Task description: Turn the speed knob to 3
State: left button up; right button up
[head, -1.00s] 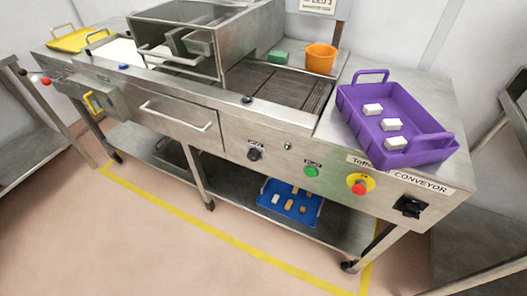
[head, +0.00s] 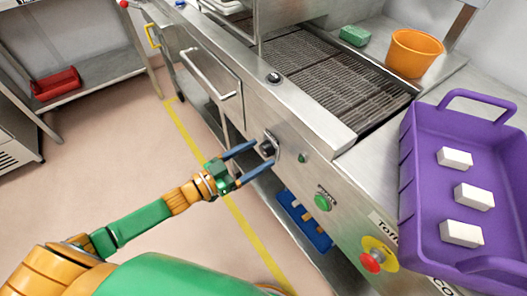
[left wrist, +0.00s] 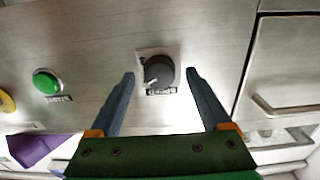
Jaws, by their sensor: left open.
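The speed knob (head: 268,147) is a dark round knob on a pale plate on the conveyor's steel front panel. In the left wrist view the knob (left wrist: 159,72) shows a white pointer mark toward the lower left of the picture; the scale is too small to read. My left gripper (head: 262,154) is open, its two blue fingers pointing at the panel with the knob between their tips in view. In the left wrist view the fingers stand on either side of the knob, apart from it. I cannot tell how far the tips are from the panel. My right gripper is not in view.
A green button (head: 323,202) and a red stop button (head: 371,261) sit on the same panel. A drawer (head: 212,75) is left of the knob. A purple tray (head: 408,180) with white blocks stands on top; an orange bucket (head: 414,54) is behind. A blue tray (head: 316,235) lies below.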

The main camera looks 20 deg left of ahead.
pick_arm(q)
jog(key=shift+x, duration=0.85)
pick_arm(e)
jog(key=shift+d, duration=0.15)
pick_arm(q)
jog(key=shift+c, duration=0.2)
grip_shut()
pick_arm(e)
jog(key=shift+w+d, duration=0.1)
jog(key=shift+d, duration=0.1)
pick_arm(q)
jog(key=m, duration=0.5)
jog(key=shift+m+p, duration=0.3)
jog(key=shift+m, duration=0.1)
jog(key=m, duration=0.6)
jog(key=shift+a, duration=0.1)
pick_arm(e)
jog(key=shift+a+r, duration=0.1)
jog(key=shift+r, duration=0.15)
